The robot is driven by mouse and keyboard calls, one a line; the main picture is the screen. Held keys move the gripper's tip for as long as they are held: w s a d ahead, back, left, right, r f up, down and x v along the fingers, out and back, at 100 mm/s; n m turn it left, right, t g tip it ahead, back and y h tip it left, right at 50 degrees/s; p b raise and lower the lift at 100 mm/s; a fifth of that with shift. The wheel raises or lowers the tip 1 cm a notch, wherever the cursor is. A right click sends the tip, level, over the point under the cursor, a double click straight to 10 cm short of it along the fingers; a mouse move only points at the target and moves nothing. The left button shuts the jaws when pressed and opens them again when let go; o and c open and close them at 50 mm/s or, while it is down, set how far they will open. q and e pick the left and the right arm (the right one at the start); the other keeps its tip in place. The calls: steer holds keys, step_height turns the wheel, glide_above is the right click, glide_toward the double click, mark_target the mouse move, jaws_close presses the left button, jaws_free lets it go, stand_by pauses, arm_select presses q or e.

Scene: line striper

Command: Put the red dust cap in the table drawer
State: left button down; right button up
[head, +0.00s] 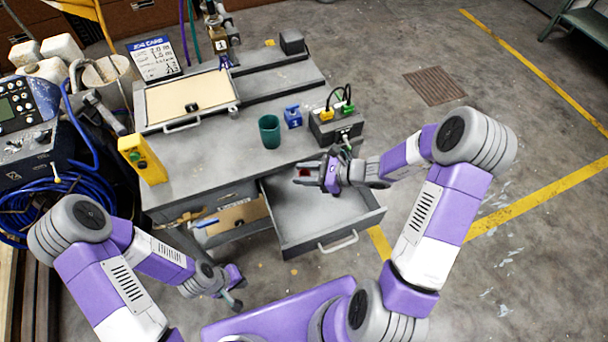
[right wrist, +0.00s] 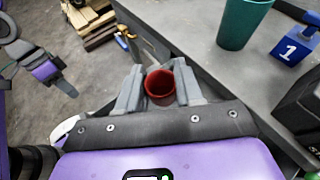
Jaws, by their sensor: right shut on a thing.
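The red dust cap (right wrist: 159,87) is a small red round cup, held between the two grey fingers of my right gripper (right wrist: 158,91). In the head view the cap (head: 305,174) shows as a dark red spot at the right gripper (head: 318,176). There the gripper appears over the back part of the open table drawer (head: 290,235), near the tabletop's front edge. The drawer is pulled out, with a grey floor and a front handle; the part I see is empty. My left gripper (head: 238,292) is low, left of the drawer; its finger gap is unclear.
The grey table (head: 200,155) carries a green cup (head: 269,131), a blue block marked 1 (head: 293,117), a dark box with plugs (head: 336,125) and a yellow control box (head: 142,159). Another compartment (head: 236,214) with a tan panel lies left of the drawer. Floor to the right is open.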

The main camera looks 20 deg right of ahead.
step_height(320, 180, down, 5)
steer(key=a+n+g+y+b, duration=0.1)
steer(key=a+n+g+b, duration=0.1)
steer(key=b, duration=0.1)
steer(key=n+g+y+b, duration=0.1)
steer(key=n+g+b, duration=0.1)
steer(key=g+b, duration=0.15)
glide_above(293, 219)
step_height(293, 219, down, 6)
steer(key=shift+t, duration=0.35)
step_height(293, 219, down, 6)
steer(key=b, duration=0.2)
steer(key=shift+a+b, duration=0.1)
steer(key=shift+b, duration=0.25)
steer(key=shift+f+b, duration=0.7)
steer(key=shift+f, duration=1.3)
steer(key=shift+f, duration=0.15)
steer(key=o, duration=0.9)
steer(key=shift+o, duration=0.4)
